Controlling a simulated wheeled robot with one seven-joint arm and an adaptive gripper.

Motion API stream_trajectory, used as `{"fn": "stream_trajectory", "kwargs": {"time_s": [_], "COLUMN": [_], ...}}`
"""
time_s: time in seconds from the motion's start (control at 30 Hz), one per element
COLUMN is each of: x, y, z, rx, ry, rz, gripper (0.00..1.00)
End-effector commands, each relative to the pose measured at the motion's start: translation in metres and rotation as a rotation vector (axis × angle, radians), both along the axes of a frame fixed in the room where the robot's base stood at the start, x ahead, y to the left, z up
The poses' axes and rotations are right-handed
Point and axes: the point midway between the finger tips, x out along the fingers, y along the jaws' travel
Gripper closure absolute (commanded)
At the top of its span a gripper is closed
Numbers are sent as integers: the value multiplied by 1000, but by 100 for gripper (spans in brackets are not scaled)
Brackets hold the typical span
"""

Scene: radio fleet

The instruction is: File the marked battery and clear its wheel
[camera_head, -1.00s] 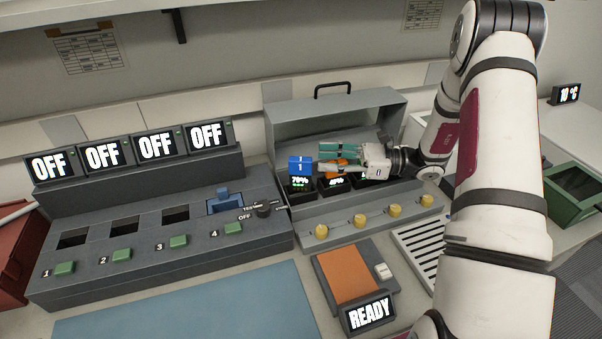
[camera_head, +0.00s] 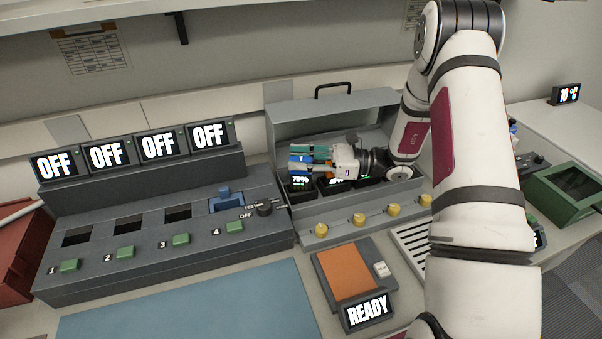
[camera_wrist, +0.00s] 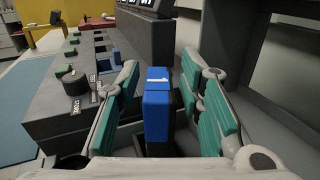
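A blue battery (camera_head: 297,164) marked 1 stands upright in the leftmost bay of the grey charger cabinet (camera_head: 309,199), above a display that seems to read 70%. My gripper (camera_head: 306,158) is at this battery with its teal fingers open. In the wrist view the blue battery (camera_wrist: 157,105) stands between the spread fingers (camera_wrist: 160,80), with a gap visible on the left; contact on the right is unclear. Several yellow wheels (camera_head: 320,230) line the cabinet's front ledge, one per bay. My gripper hides much of the other bays.
A grey tester (camera_head: 160,250) at left has several slots, green buttons, screens reading OFF and a blue piece (camera_head: 225,198) in slot 4. An orange pad (camera_head: 346,272) with a READY screen (camera_head: 367,312) lies in front. A green bin (camera_head: 570,190) stands right. The blue mat (camera_head: 190,310) is clear.

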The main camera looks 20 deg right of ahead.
Motion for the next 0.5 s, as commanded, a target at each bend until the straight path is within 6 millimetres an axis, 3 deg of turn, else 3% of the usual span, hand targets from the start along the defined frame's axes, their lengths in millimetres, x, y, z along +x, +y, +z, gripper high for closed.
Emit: {"fn": "stream_trajectory", "kwargs": {"time_s": [0.03,0.1,0.5], "x": [0,0,0], "y": [0,0,0], "z": [0,0,2], "rx": [0,0,1], "ry": [0,0,-1], "rz": [0,0,0], "gripper": [84,100,100]}}
